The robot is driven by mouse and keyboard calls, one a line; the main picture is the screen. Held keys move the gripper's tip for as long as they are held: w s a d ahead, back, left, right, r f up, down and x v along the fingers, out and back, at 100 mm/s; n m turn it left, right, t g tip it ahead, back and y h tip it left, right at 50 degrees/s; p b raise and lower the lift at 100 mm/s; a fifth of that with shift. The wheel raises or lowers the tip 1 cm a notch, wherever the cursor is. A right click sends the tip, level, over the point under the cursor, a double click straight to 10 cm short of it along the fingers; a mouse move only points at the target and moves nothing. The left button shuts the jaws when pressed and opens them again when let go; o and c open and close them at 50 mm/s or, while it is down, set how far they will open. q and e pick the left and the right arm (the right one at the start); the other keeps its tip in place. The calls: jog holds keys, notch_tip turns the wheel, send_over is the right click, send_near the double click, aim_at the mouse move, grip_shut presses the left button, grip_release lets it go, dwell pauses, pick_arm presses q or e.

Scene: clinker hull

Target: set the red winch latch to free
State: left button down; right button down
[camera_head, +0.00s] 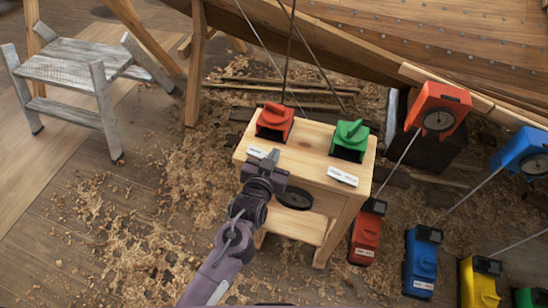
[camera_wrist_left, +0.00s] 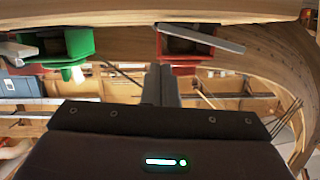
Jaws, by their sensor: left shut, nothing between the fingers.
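The red winch (camera_head: 274,122) sits at the back left of the top of a small wooden stand, with a red lever-like part on top. A white label plate (camera_head: 257,152) lies in front of it, partly hidden by my gripper. My left gripper (camera_head: 269,158) is shut and empty, just in front of the red winch and apart from it. In the left wrist view the scene looks upside down; the red winch (camera_wrist_left: 186,48) is beyond my shut fingers (camera_wrist_left: 160,84). I cannot tell the latch's setting. My right gripper is not in view.
A green winch (camera_head: 350,138) stands right of the red one on the stand (camera_head: 310,150), with its own label (camera_head: 342,176). Red (camera_head: 440,105) and blue (camera_head: 520,155) dial boxes and several coloured boxes are at right. A grey step stool (camera_head: 75,70) stands left. The hull (camera_head: 420,40) overhangs behind.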

pick_arm(q)
jog(key=r+b+v, duration=0.1)
jog(key=v, duration=0.9)
jog(key=shift+s+d+b, duration=0.2)
jog(key=shift+d+b, duration=0.1)
jog(key=shift+d, duration=0.05)
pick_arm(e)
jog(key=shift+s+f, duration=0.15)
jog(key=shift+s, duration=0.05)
pick_arm(q)
jog(key=shift+r, duration=0.1)
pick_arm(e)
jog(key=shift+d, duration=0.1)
